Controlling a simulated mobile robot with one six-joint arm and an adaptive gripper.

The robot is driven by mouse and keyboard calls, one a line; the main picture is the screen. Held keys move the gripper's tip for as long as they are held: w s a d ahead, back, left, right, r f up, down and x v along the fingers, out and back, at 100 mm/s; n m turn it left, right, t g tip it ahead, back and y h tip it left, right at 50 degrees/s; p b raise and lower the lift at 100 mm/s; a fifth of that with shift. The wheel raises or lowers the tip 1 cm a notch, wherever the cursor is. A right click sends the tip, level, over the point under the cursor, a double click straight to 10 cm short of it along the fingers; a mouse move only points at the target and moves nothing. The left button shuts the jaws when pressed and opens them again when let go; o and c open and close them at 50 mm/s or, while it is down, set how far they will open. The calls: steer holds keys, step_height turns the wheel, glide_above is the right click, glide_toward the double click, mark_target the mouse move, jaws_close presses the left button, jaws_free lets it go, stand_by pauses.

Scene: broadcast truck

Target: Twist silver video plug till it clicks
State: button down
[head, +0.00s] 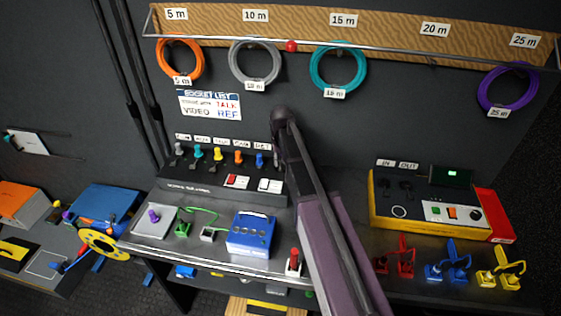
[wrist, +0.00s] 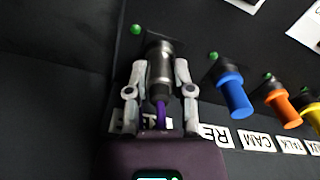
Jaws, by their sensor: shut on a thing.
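In the wrist view, the silver video plug (wrist: 160,66) is a ribbed metal cylinder with a dark collar and a purple tail. My gripper (wrist: 158,75) is shut on it, with one pale finger on each side. The plug's far end meets the black panel (wrist: 95,60); I cannot tell how deep it sits or how far it is turned. A green light (wrist: 136,29) is just above and left of it. The label beneath is mostly hidden by my gripper. In the head view, my arm hides the gripper and the plug.
Close right of the silver plug are a blue plug (wrist: 236,94), an orange plug (wrist: 283,108) and a yellow plug (wrist: 314,115). In the head view, a blue case (head: 252,233) and a red-handled switch (head: 293,262) stand on the bench below.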

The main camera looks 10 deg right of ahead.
steer(key=shift+m, duration=1.7)
steer(key=shift+m, duration=1.1)
steer(key=shift+s+m, duration=0.1)
steer(key=shift+m, duration=0.6)
steer(key=shift+d+m, duration=0.1)
steer(key=shift+m, duration=1.6)
steer(key=shift+f, duration=0.1)
